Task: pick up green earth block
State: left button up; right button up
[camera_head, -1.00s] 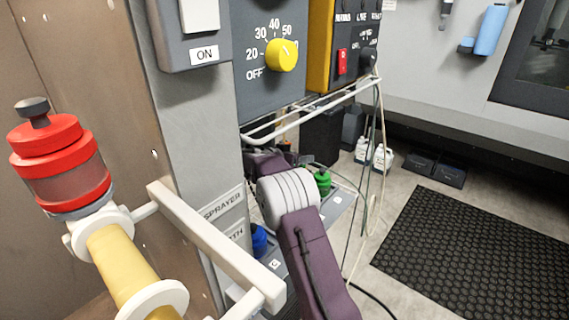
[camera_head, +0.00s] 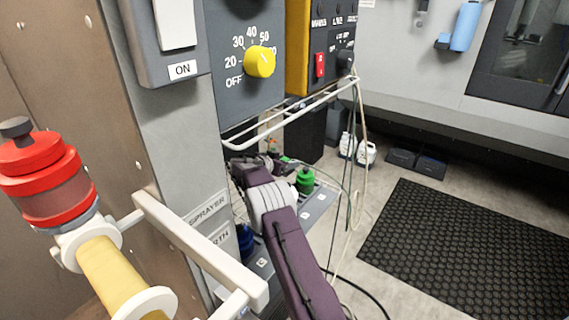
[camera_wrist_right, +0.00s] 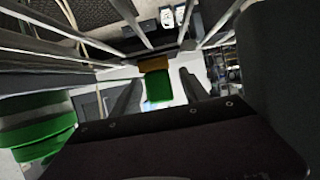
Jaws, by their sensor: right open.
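A small green block (camera_wrist_right: 157,86), which looks like the green earth block, shows ahead of my right gripper in the right wrist view. My right gripper (camera_wrist_right: 160,99) is open, with a dark finger on either side of the block in the picture. I cannot tell how far the block is from the fingertips, and I see no grip on it. In the head view my right arm reaches down beside the grey panel; its gripper (camera_head: 262,160) is small and partly hidden. I cannot pick out the block there. My left gripper is not in view.
A green jar (camera_head: 305,180) stands on the low grey shelf (camera_head: 317,207); it also shows large at left in the wrist view (camera_wrist_right: 40,130). A blue jar (camera_head: 245,241), white wire rail (camera_head: 290,115) and hanging hoses surround the arm. A brown block (camera_wrist_right: 154,62) lies beyond the green one.

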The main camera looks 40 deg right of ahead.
jog(key=shift+x, duration=0.95)
jog(key=shift+a, duration=0.1)
jog(key=c, duration=0.4)
grip_shut()
jog(key=shift+r, duration=0.1)
